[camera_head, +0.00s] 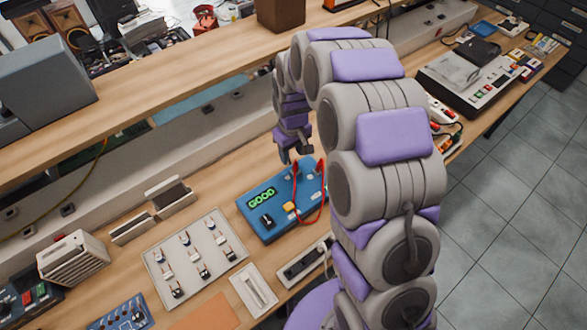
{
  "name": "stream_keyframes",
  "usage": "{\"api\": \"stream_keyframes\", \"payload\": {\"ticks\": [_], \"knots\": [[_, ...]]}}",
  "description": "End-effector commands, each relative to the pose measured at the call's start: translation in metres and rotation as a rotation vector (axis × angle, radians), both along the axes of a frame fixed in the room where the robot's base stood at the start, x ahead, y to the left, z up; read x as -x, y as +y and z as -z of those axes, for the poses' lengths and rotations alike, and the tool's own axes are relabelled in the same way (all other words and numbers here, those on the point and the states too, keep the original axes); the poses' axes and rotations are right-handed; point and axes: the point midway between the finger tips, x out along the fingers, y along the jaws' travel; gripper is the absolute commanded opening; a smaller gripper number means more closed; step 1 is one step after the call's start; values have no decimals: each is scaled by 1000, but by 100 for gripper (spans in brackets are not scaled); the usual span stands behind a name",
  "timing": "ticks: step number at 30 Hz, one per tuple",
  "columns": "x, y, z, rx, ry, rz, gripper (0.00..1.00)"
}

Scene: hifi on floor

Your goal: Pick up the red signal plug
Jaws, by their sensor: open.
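A blue device box (272,224) with a lit green "GOOD" display sits on the workbench near the middle of the view. A red cable (324,205) loops over its right part. Small red plug-like parts show at its upper edge, one (320,166) at the right and one (295,170) just below my gripper. I cannot tell which is the signal plug. My gripper (294,157) is open and points down above the far edge of the box, close to the red parts. Contact between them cannot be made out. My arm hides the box's right surroundings.
A white panel (215,245) with several switches lies left of the box. A power strip (303,262) and a small white tray (254,290) lie in front. A raised wooden shelf (190,88) runs behind. A keyed device (470,85) stands at the far right.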

Motion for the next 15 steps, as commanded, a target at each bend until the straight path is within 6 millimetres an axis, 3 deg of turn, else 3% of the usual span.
{"api": "stream_keyframes", "payload": {"ticks": [2,8,15], "knots": [[1,-4,12,-2,4,2,48],[2,-10,22,-9,4,2,48],[1,-5,57,-4,3,3,48]]}}
